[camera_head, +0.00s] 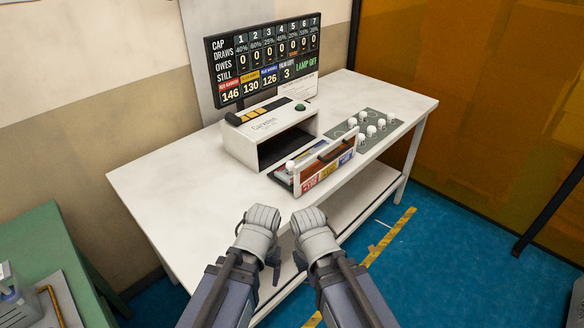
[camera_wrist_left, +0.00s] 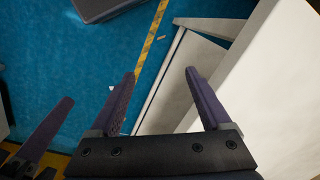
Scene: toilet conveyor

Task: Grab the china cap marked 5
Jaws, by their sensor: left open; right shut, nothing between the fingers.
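Several small white caps (camera_head: 372,131) stand on a grey panel with round marks at the right part of the white table in the head view. Another white cap (camera_head: 290,166) sits by the drawer-like tray in front of the machine. Any numbers on the caps are too small to read, so I cannot tell which is marked 5. My left gripper (camera_head: 275,272) is in front of the table's near edge, well apart from the caps. In the left wrist view its fingers (camera_wrist_left: 160,72) are open and empty. My right gripper (camera_head: 298,262) is close beside it, shut and empty.
A white machine (camera_head: 270,135) with a dark opening stands mid-table, with a brown-fronted tray (camera_head: 325,168) before it. A black display board (camera_head: 265,58) stands behind. The table's left part is bare. A green bench (camera_head: 40,245) is at lower left.

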